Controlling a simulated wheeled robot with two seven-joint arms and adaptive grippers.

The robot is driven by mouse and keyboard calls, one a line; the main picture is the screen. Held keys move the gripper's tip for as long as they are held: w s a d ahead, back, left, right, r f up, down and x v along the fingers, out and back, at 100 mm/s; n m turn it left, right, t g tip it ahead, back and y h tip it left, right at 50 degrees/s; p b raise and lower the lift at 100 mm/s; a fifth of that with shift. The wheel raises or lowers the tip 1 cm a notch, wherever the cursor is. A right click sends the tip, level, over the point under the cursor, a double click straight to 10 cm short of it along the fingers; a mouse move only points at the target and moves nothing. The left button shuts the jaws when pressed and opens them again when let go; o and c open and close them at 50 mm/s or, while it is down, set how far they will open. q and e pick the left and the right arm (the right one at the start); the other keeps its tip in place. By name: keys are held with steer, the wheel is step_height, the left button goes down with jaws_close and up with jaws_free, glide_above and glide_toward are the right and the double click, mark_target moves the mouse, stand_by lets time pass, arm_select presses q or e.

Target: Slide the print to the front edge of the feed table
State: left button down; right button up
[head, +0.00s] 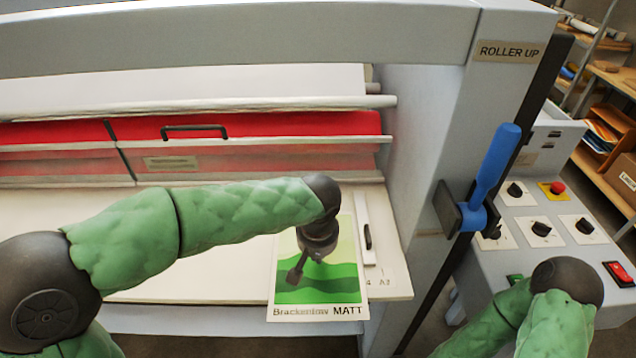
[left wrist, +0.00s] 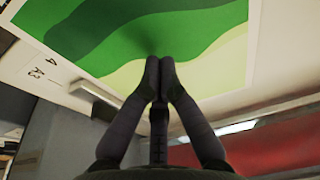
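The print (head: 345,275), a green wavy picture with a white lower strip reading "MATT", lies flat at the right part of the cream feed table (head: 392,276). Its lettered strip sticks out past the table's front edge. My left gripper (head: 294,277) points down over the print's green area and covers part of it. In the left wrist view its two fingertips (left wrist: 159,64) are together with nothing visible between them, at the print (left wrist: 150,35); I cannot tell if they press on it. My right gripper is out of view; only its arm shows at bottom right.
A side guide (head: 367,236) with a black handle lies just right of the print. The red guard (head: 260,125) and rollers span the back. A blue lever (head: 493,165) and a control panel (head: 540,232) stand at right. Bare table lies left of the print.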

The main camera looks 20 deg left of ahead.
arm_select(q)
steer(key=shift+r+p, duration=1.95)
steer(key=shift+r, duration=0.65)
steer(key=shift+f, duration=0.1)
